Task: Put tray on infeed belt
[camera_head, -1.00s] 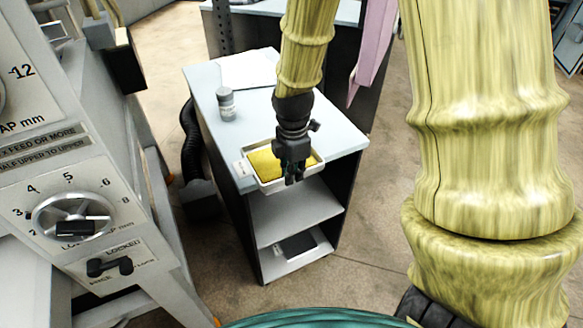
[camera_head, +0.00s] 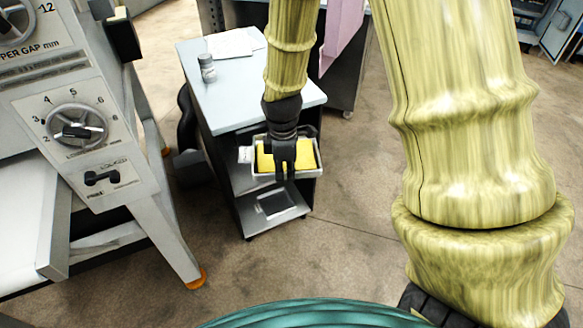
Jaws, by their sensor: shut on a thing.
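A small white-rimmed tray (camera_head: 318,161) holding a yellow slab (camera_head: 267,160) hangs in front of the side table, clear of its top. My gripper (camera_head: 285,175) points down over the tray and is shut on it; the fingers hide part of the slab and the tray's near wall. A small white tag (camera_head: 245,154) shows at the tray's left side. The roller sheeter (camera_head: 70,100) stands at the left with its dials and lever. A pale flat surface (camera_head: 25,215) at its lower left may be a belt; I cannot tell whether it is the infeed belt.
The side table (camera_head: 225,100) carries a grey jar (camera_head: 207,68) and papers (camera_head: 230,43). Its lower shelf holds a dark flat item (camera_head: 275,204). A sheeter leg with an orange foot (camera_head: 196,278) stands on the floor. Bare floor (camera_head: 340,240) lies in front of the table.

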